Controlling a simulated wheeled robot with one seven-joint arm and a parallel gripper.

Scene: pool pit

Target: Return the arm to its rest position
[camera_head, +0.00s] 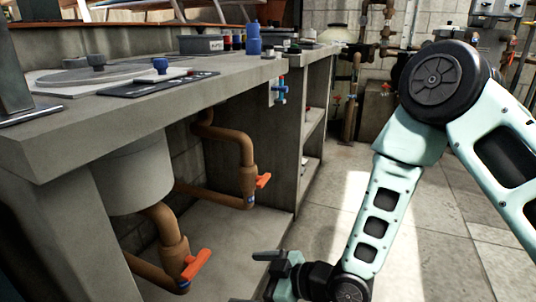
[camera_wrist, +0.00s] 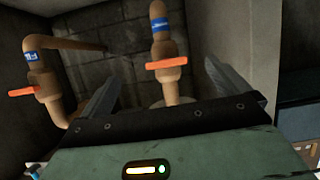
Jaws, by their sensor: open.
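My arm is bent down from the right in the head view, over the floor in front of the concrete counter. My gripper (camera_head: 268,257) is low at the bottom centre, pointing left towards the space under the counter. In the wrist view my gripper (camera_wrist: 163,70) has its two dark fingers spread wide apart. An orange valve handle (camera_wrist: 166,63) on a brown pipe shows between and beyond the fingers. I see nothing held. The gap between the fingers and that pipe cannot be judged exactly.
The counter (camera_head: 160,118) overhangs brown pipes with orange handles (camera_head: 262,181) and (camera_head: 195,264). A second handle (camera_wrist: 21,92) is at left in the wrist view. A blue bottle (camera_head: 254,40) stands on the counter. The tiled floor (camera_head: 440,245) at right is open.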

